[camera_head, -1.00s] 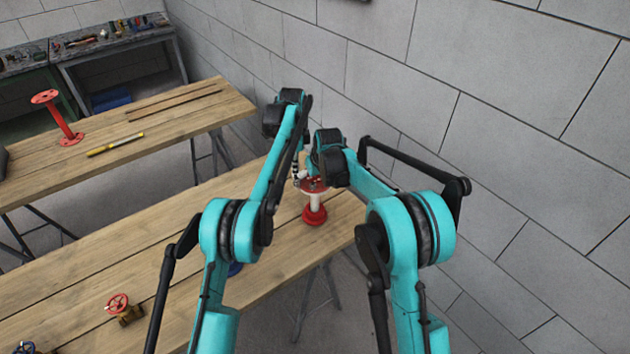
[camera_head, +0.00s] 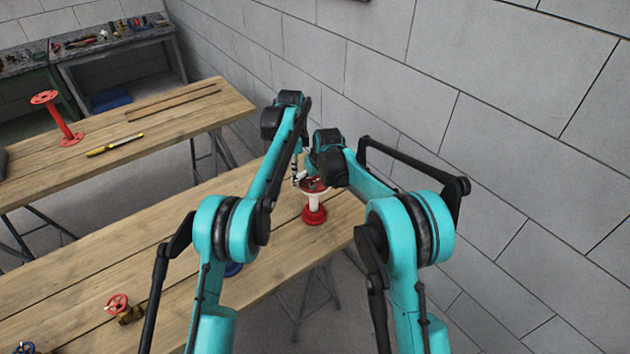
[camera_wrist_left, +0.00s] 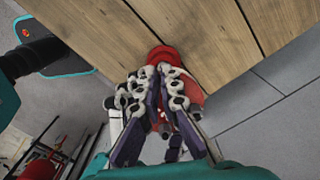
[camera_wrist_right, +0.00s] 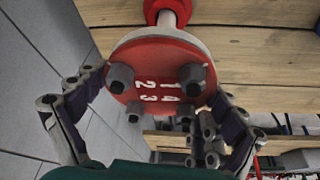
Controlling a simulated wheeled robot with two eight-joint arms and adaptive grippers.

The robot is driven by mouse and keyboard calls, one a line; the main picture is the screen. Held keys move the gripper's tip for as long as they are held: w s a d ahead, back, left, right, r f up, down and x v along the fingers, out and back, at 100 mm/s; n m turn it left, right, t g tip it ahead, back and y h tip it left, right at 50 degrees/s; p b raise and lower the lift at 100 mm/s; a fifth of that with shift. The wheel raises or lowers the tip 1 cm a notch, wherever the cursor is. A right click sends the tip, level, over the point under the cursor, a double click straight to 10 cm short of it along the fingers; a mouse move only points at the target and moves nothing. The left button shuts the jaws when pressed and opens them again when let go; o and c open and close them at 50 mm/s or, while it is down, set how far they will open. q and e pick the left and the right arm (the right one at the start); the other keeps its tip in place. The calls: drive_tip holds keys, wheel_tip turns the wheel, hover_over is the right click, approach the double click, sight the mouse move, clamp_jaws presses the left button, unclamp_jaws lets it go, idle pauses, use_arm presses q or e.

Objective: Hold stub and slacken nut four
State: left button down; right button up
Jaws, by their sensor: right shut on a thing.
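The red and white stub (camera_head: 314,205) stands upright at the right end of the near bench. In the right wrist view its red flange (camera_wrist_right: 150,56) carries nuts and painted digits around the middle. A nut at the lower right (camera_wrist_right: 184,113) sits by what looks like the numeral 4. My right gripper (camera_wrist_right: 155,95) is shut across the flange, one finger on each side. My left gripper (camera_wrist_left: 161,78) is at the stub's top, its fingers converging over the red flange. Its fingers hide whether a nut lies between them. It also shows in the head view (camera_head: 297,177).
The near bench (camera_head: 90,275) holds a red-wheeled valve (camera_head: 122,308). A far bench (camera_head: 150,140) holds a red flanged pipe (camera_head: 58,118) and a yellow tool (camera_head: 115,145). A grey block wall (camera_head: 500,100) stands close on the right.

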use_arm(q)
wheel_tip(320, 180, up, 6)
drive_tip(key=shift+a, duration=0.2)
idle(0.3)
wheel_tip(320, 180, down, 6)
drive_tip(key=w, duration=0.1)
drive_tip(key=shift+w, duration=0.15)
idle(0.8)
drive_tip(key=shift+d, duration=0.5)
idle(0.9)
drive_tip(key=shift+s+d, duration=0.25)
drive_tip(key=shift+s, duration=0.35)
drive_tip(key=shift+a, duration=0.1)
